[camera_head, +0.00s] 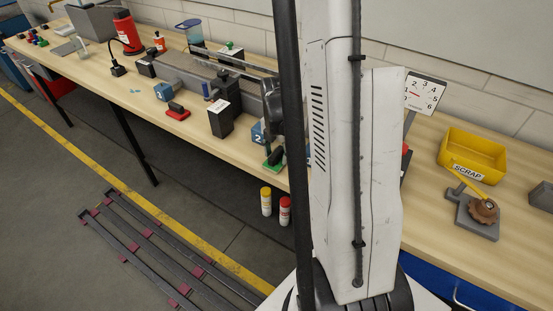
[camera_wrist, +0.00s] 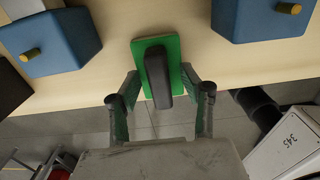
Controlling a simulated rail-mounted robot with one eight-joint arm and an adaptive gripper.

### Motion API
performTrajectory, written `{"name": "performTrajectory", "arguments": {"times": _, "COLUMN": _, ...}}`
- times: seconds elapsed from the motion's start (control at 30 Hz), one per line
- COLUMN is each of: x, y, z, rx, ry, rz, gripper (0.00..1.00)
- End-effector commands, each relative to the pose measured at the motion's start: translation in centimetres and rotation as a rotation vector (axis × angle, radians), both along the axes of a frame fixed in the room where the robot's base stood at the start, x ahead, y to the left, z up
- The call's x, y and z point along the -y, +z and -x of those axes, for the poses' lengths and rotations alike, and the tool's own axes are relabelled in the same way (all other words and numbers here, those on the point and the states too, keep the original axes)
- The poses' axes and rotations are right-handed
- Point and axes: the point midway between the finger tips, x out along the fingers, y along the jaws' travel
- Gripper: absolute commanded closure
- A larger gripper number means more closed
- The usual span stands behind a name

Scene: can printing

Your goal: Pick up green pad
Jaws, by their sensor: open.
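The green pad (camera_wrist: 171,45) is a flat green plate with an upright black handle (camera_wrist: 158,78), seen in the middle of the wrist view. It lies at the front edge of the wooden workbench. In the head view the green pad (camera_head: 267,165) shows just left of my arm, in front of the blue block marked 2 (camera_head: 258,134). My gripper (camera_wrist: 160,82) is open, with one finger on each side of the black handle, near the pad's front edge. I cannot tell whether the fingers touch it. My arm hides much of the gripper in the head view.
Blue blocks with yellow pegs flank the pad left (camera_wrist: 55,50) and right (camera_wrist: 255,20). A red pad (camera_head: 177,115) and a black box (camera_head: 220,120) stand further left on the bench. A yellow scrap bin (camera_head: 470,155) is to the right. Floor lies below the bench edge.

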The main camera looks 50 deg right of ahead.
Motion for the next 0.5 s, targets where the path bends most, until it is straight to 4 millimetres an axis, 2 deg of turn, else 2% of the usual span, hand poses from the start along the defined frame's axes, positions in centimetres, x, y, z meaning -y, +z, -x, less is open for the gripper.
{"name": "performTrajectory", "arguments": {"times": 0.1, "x": 0.00, "y": 0.02, "z": 0.00, "rx": 0.000, "ry": 0.000, "rz": 0.000, "gripper": 0.60}}
{"name": "performTrajectory", "arguments": {"times": 0.4, "x": 0.01, "y": 0.03, "z": 0.00, "rx": 0.000, "ry": 0.000, "rz": 0.000, "gripper": 1.00}}
{"name": "performTrajectory", "arguments": {"times": 0.5, "x": 0.01, "y": 0.04, "z": -0.01, "rx": 0.000, "ry": 0.000, "rz": 0.000, "gripper": 1.00}}
